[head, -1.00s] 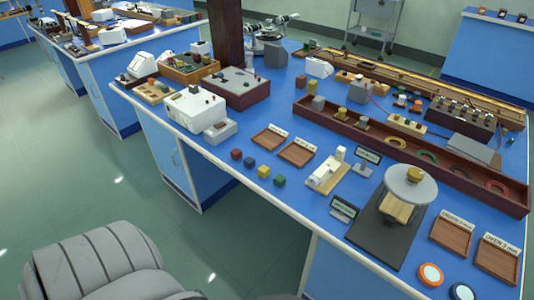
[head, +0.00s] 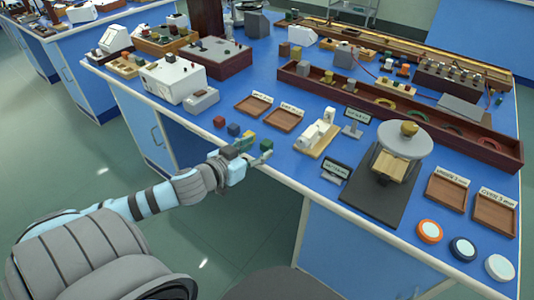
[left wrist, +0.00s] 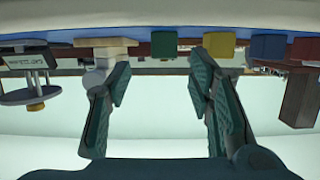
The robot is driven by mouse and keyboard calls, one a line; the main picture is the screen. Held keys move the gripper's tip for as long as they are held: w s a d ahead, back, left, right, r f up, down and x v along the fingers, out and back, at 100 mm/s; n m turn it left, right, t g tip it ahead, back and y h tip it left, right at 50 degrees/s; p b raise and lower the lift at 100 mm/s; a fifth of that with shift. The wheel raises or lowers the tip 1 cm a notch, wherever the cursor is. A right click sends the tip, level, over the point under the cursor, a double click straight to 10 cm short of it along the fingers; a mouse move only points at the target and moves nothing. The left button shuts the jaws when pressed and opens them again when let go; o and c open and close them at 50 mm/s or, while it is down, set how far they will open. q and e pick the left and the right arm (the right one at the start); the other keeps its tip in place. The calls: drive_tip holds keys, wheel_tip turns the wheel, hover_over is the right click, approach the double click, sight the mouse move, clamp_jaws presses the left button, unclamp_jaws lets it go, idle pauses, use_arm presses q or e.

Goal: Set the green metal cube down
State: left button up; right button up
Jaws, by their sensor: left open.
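The green metal cube (head: 266,144) rests on the blue bench near its front edge, at the right end of a row of cubes. It also shows in the left wrist view (left wrist: 165,48), beyond the fingertips and lined up with the gap between them. My left gripper (head: 252,150) is at the bench's front edge, just in front of the yellow and green cubes. Its fingers are apart with nothing between them, as the left wrist view shows (left wrist: 158,78). My right gripper is not in view.
The yellow (head: 249,136), blue (head: 234,129) and red (head: 219,121) cubes stand left of the green one. Two wooden trays (head: 284,120) lie behind the row. A cream-based device (head: 316,140) stands to the right. Bare bench lies between it and the green cube.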

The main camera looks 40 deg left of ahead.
sight(264, 145)
use_arm(q)
drive_tip(key=x, duration=0.1)
drive_tip(key=b+x, duration=0.2)
drive_tip(key=shift+w+a+f, duration=0.1)
drive_tip(key=shift+a+f, duration=0.2)
drive_tip(key=shift+f, duration=0.05)
drive_tip(key=shift+w, duration=0.35)
drive_tip(key=shift+r, duration=0.15)
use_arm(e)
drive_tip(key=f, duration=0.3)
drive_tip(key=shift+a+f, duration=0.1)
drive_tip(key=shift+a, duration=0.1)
use_arm(q)
drive_tip(key=shift+s, duration=0.1)
clamp_jaws()
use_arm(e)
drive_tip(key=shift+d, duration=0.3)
use_arm(q)
drive_tip(key=shift+r, duration=0.1)
